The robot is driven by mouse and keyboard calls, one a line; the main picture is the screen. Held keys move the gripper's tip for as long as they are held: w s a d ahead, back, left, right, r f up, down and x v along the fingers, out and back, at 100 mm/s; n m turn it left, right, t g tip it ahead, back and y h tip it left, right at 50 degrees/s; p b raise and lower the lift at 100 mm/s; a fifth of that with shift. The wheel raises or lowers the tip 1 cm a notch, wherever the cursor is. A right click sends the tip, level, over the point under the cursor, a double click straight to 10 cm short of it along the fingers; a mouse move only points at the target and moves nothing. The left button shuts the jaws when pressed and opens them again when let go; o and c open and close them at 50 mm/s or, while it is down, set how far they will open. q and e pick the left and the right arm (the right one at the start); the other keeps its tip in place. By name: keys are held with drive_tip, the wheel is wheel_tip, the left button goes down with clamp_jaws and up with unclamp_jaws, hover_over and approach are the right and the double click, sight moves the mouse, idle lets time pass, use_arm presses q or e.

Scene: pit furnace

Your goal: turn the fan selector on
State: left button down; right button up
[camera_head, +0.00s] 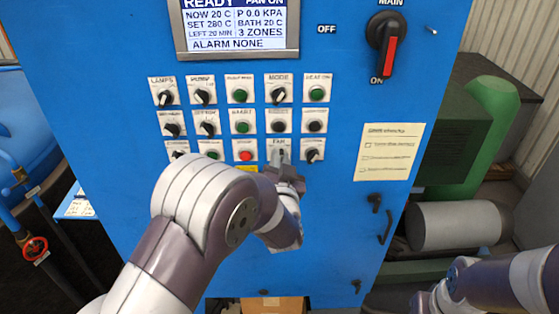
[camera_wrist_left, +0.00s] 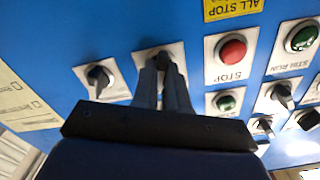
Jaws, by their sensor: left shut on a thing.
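The fan selector (camera_head: 279,151) is a dark knob on a white plate labelled FAN, in the lowest row of the blue panel. My left gripper (camera_head: 282,160) is at it, with its fingers partly hidden by my wrist. In the left wrist view the two fingers (camera_wrist_left: 164,72) are shut on the dark knob of the fan selector (camera_wrist_left: 161,56), which they largely cover. The display (camera_head: 237,27) above reads READY and FAN ON. My right gripper is not in view; only part of the right arm shows at lower right.
Several selectors and buttons surround the knob closely, with a red STOP button (camera_head: 246,155) on its left and another selector (camera_head: 312,155) on its right. A large main switch (camera_head: 388,45) is at upper right. A paper notice (camera_head: 389,165) hangs on the panel.

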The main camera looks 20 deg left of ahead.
use_arm(q)
drive_tip(key=shift+m, duration=0.5)
idle(0.3)
drive_tip(key=c, duration=1.2)
unclamp_jaws()
drive_tip(key=shift+o, duration=0.2)
drive_tip(key=b+v, duration=0.3)
drive_tip(key=v, duration=0.9)
drive_tip(key=shift+s+b, duration=0.35)
drive_tip(key=shift+b, duration=0.05)
